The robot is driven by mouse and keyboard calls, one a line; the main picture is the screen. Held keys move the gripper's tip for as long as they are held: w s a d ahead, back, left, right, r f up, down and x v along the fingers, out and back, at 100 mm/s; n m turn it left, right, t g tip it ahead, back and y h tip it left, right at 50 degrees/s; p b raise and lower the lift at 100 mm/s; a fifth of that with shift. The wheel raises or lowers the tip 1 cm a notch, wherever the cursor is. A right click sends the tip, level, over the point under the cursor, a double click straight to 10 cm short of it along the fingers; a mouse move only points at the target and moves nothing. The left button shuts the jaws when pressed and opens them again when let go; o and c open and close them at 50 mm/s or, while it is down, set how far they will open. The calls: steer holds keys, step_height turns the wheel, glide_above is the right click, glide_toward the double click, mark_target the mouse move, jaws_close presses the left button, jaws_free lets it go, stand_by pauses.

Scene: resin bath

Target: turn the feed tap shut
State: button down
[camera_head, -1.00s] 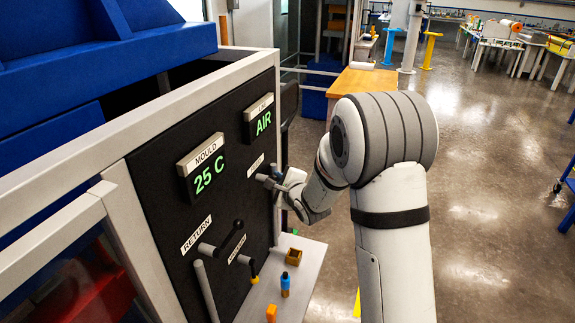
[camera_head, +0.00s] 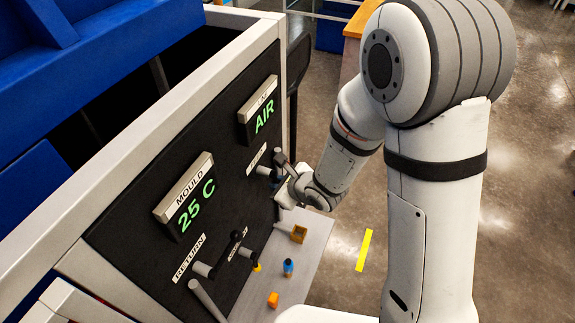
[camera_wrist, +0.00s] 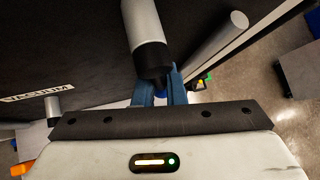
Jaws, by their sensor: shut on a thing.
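The feed tap (camera_head: 279,158) is on the right part of the black panel, beside a small label too small to read. A dark lever shows there, with grey round stubs. My gripper (camera_head: 288,186) is at this tap, close to the panel. In the wrist view, my gripper's blue fingers (camera_wrist: 160,92) are shut on the tap's handle. A grey tap part with a black end (camera_wrist: 151,58) stands in front of the fingers and hides much of the grip. The handle's exact angle cannot be told.
Above are the mould display (camera_head: 188,200) and the air display (camera_head: 262,115).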

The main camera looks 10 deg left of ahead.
steer(key=shift+a+r, duration=0.1)
steer(key=shift+a, duration=0.05)
stand_by(0.4)
steer(key=c, duration=1.7)
jaws_free()
steer(key=shift+a, duration=0.15)
steer(key=shift+o, duration=1.1)
